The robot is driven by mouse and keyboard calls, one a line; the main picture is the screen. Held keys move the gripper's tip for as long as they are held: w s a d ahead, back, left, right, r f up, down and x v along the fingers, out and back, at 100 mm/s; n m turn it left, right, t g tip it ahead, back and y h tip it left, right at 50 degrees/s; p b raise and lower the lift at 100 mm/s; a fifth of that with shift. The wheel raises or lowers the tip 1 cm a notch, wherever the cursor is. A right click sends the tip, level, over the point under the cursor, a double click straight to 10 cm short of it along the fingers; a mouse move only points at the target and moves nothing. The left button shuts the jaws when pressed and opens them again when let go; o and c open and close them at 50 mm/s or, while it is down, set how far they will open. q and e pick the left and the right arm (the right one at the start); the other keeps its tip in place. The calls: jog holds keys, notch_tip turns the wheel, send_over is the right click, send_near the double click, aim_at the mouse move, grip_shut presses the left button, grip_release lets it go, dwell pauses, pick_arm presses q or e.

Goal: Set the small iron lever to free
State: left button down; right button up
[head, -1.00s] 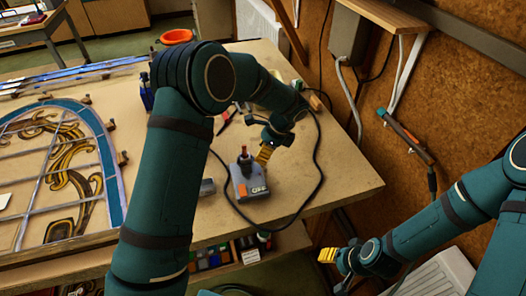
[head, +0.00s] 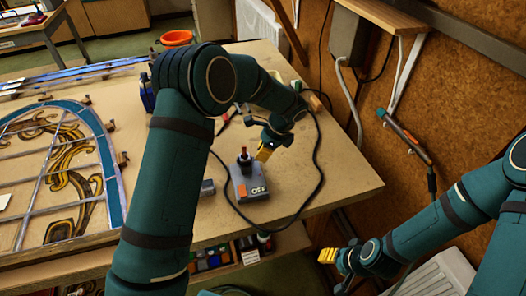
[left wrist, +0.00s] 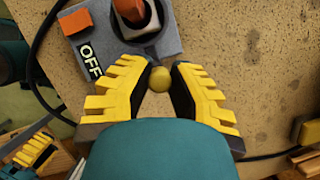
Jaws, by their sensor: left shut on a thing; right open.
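A grey box (head: 250,182) stands on the bench near its front edge, with an orange patch and an OFF label (left wrist: 89,60). A dark and orange upright part (head: 244,157) rises from its top. My left gripper (head: 264,152) is at the box's far right side. In the left wrist view its yellow fingers (left wrist: 160,82) are shut on a small round brass-coloured knob (left wrist: 160,78) beside the box. I take the knob for the lever's end; its stem is hidden. My right gripper (head: 327,256) is open and empty, low beyond the bench's right edge.
A black cable (head: 318,160) loops around the box on the bench (head: 340,185). A leaded panel (head: 60,180) lies to the left. An orange bowl (head: 176,38) stands at the back. A small grey block (head: 208,187) lies left of the box.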

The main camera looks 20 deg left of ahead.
pick_arm(q)
jog(key=n, duration=0.1)
jog(key=w+a+n+g, duration=0.1)
jog(key=n+p, duration=0.1)
jog(key=n, duration=0.1)
jog(key=shift+w+a+g+h, duration=0.3)
jog(key=shift+a+g+h, duration=0.05)
jog(key=shift+g+h, duration=0.05)
jog(key=n, duration=0.1)
jog(key=a+n, duration=0.1)
jog(key=n+g+h, duration=0.1)
jog(key=shift+w+a+f+n+p, duration=0.1)
jog(key=shift+w+a+n+p, duration=0.2)
jog(key=shift+w+n, duration=0.1)
jog(key=a+n, duration=0.1)
jog(key=n+h, duration=0.1)
jog(key=n, duration=0.1)
jog(key=shift+w+a+g, duration=0.1)
jog(key=shift+a+g, duration=0.2)
jog(key=shift+a, duration=0.05)
jog(key=shift+s+a+n+h, duration=0.1)
jog(key=shift+a+n+h, duration=0.3)
jog(key=shift+n, duration=0.55)
jog(key=shift+s+a+n+h, duration=0.1)
jog(key=shift+a+n+h, duration=0.25)
jog(key=shift+n, duration=0.6)
jog(key=shift+a+f, duration=0.1)
jog(key=c, duration=0.9)
grip_release()
jog(key=shift+o, duration=0.2)
